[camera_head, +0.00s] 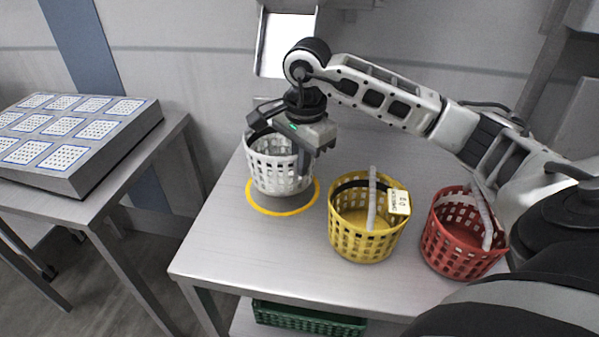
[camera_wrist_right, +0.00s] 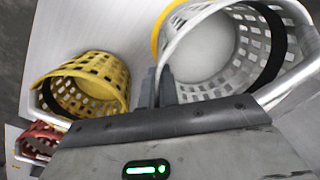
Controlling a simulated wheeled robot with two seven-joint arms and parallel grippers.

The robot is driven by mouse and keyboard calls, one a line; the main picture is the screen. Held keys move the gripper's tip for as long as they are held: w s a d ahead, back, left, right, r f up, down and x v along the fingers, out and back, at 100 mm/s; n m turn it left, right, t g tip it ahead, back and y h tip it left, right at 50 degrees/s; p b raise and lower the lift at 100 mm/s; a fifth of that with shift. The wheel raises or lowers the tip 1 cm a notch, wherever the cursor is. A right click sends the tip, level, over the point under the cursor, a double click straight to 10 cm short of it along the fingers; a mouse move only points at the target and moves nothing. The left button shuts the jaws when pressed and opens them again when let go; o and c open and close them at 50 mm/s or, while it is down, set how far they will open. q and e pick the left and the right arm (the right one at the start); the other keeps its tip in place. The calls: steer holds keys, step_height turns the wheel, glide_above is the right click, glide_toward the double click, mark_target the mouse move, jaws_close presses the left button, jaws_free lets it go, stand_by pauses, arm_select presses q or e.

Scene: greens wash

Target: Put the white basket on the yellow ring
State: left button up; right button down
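The white basket (camera_head: 279,174) is upright over the yellow ring (camera_head: 273,212), whose front and side parts show around its bottom. Whether it touches the table or hangs slightly above cannot be told. My right gripper (camera_head: 306,160) is at the basket's right upper side. In the right wrist view its two fingers (camera_wrist_right: 160,86) are close together at the edge of the white basket (camera_wrist_right: 255,40) and appear shut on it; the exact contact is partly hidden by the gripper body. A bit of the yellow ring (camera_wrist_right: 157,40) shows beside the rim there. My left gripper is out of view.
A yellow basket (camera_head: 365,233) with a tag stands right of the ring, and a red basket (camera_head: 455,250) farther right. A green crate (camera_head: 308,318) is below the table. The table (camera_head: 225,240) is clear at front left. A side table holds a grey patterned block (camera_head: 75,183).

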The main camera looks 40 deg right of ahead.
mark_target(299, 188)
steer(key=shift+w+d+f, duration=0.2)
steer(key=shift+w+f, duration=0.15)
steer(key=shift+f, duration=0.1)
step_height(299, 188, down, 3)
steer(key=shift+w+d+f+p, duration=0.1)
steer(key=shift+f+p, duration=0.1)
steer(key=shift+p, duration=0.15)
steer(key=shift+f, duration=0.1)
steer(key=c, duration=1.7)
jaws_free()
steer(key=shift+r, duration=0.6)
steer(key=r, duration=0.7)
steer(key=s+r, duration=0.1)
steer(key=r, duration=0.3)
steer(key=shift+b, duration=0.3)
